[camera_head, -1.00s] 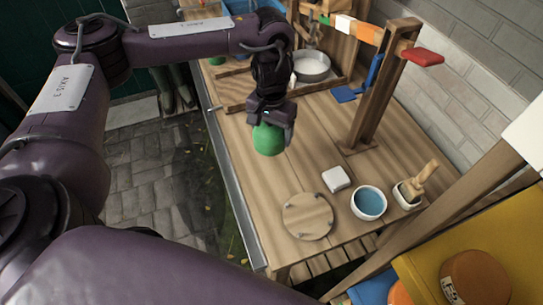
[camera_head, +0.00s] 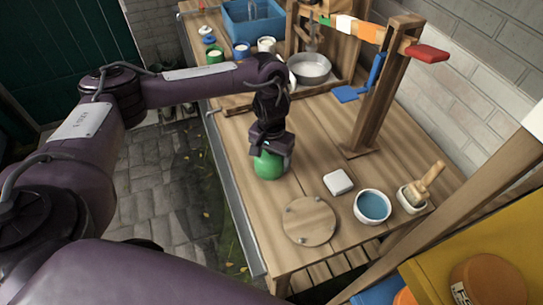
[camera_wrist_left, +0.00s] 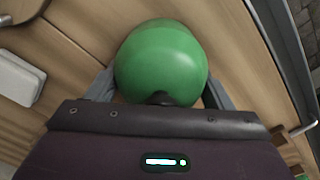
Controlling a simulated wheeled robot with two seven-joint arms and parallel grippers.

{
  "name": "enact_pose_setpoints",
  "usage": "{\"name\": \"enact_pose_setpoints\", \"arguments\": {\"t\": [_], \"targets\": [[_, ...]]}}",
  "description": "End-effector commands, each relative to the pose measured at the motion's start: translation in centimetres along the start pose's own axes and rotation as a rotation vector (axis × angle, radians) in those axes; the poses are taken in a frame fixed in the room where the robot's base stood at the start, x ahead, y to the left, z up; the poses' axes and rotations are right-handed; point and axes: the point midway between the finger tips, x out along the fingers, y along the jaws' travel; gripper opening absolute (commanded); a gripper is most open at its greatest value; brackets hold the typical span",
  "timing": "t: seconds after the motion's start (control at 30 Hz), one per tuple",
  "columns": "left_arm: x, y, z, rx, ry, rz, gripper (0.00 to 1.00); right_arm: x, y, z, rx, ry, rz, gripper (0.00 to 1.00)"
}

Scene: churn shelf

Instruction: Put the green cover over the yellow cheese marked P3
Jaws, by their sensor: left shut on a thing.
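The green cover (camera_head: 268,164) is a rounded dome in the head view, over the left part of the wooden table. My left gripper (camera_head: 271,147) is shut on the top of the cover and points down. In the left wrist view the green cover (camera_wrist_left: 161,62) sits between the two grey fingers (camera_wrist_left: 160,92). I cannot tell whether its lower rim touches the table. An orange-brown round cheese (camera_head: 489,281) with a white label stands on a yellow surface at the lower right; its mark is not readable. I cannot make out a cheese marked P3. My right gripper is not in view.
A round board (camera_head: 310,221), a white block (camera_head: 338,183), a bowl of blue liquid (camera_head: 373,206) and a dish with a wooden brush (camera_head: 414,196) stand near the front. A wooden post (camera_head: 378,100) rises behind. The table's left edge has a metal strip.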

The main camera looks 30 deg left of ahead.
Motion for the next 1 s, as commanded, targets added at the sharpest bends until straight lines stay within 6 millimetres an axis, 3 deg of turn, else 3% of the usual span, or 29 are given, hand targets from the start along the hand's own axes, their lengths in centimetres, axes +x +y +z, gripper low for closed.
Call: {"name": "enact_pose_setpoints", "arguments": {"t": [0.07,0.1,0.23,0.63,1.0], "targets": [[0.2,0.0,0.0,0.000,-0.001,0.000,0.52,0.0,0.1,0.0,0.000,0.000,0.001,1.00],[0.2,0.0,0.0,0.000,0.000,0.000,0.78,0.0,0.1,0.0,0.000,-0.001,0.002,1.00],[0.2,0.0,0.0,0.000,0.000,0.000,0.95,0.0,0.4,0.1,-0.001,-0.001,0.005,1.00],[-0.7,0.0,-0.1,0.001,0.002,0.000,0.96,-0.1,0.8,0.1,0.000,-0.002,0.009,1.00],[-8.4,0.0,-0.2,0.002,0.006,-0.002,0.96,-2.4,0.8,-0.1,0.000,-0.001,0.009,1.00]]}}
